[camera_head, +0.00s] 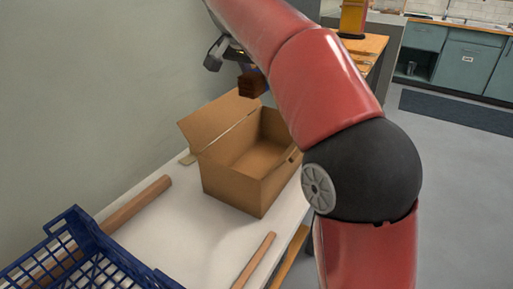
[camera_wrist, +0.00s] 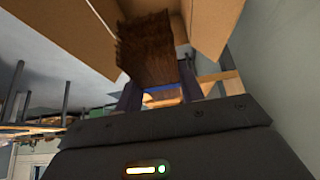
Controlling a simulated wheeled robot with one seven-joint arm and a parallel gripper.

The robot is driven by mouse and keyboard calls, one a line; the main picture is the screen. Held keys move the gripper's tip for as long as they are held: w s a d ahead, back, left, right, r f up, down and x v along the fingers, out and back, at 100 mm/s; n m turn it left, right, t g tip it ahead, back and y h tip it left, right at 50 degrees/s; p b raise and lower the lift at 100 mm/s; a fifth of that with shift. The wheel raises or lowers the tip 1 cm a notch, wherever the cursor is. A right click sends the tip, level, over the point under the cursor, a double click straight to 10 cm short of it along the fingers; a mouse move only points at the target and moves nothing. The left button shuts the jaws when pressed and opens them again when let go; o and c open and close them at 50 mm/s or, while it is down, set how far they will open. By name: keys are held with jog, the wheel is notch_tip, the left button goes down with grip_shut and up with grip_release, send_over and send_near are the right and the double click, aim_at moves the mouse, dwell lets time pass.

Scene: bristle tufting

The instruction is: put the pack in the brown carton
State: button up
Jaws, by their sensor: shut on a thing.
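The brown carton (camera_head: 233,189) stands open on the white table, its flaps spread, and the inside that shows looks empty. My gripper (camera_head: 247,72) is above the carton's far side, partly hidden by my red arm. It is shut on a small dark brown pack (camera_head: 252,84), which hangs above the carton, apart from it. In the wrist view the pack (camera_wrist: 147,50) shows a bristly brown surface between the fingers (camera_wrist: 160,95), with the carton's cardboard (camera_wrist: 65,30) behind it.
A blue plastic crate (camera_head: 72,236) sits at the table's near left. A wooden bar (camera_head: 136,203) and a thinner strip (camera_head: 254,260) lie on the white table (camera_head: 190,235). A grey wall (camera_head: 80,90) runs along the left side.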

notch_tip(320, 180, down, 17)
jog(key=b, duration=0.3)
jog(key=shift+f+b, duration=0.15)
jog(key=shift+b, duration=0.25)
jog(key=shift+f+b, duration=0.55)
jog(key=shift+f, duration=0.1)
jog(key=o, duration=1)
jog(key=shift+r, duration=0.1)
